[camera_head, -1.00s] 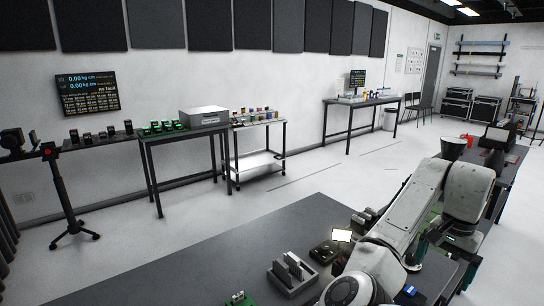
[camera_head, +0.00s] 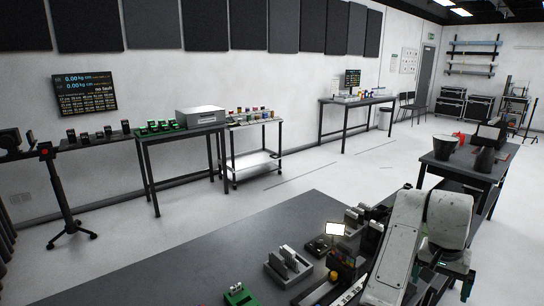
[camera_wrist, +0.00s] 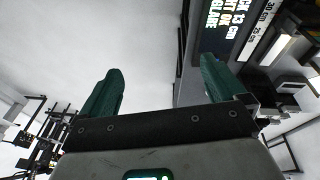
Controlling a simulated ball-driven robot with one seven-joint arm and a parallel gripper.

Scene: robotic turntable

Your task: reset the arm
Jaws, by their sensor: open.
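My gripper (camera_wrist: 158,88) shows in the wrist view with its two dark green fingers spread wide apart. Nothing is between them. The wrist view is tilted, with pale wall or floor behind the fingers and a dark panel with white text (camera_wrist: 222,28) at the upper right. In the camera_head view my white arm is folded at the lower right, over the right part of the dark near bench (camera_head: 190,262).
On the near bench are a grey slotted holder (camera_head: 288,266), a small lit screen (camera_head: 335,229) and a green part (camera_head: 238,294). A dark table (camera_head: 466,167) with cups stands behind my arm at the right. The pale floor (camera_head: 290,180) between the benches is clear.

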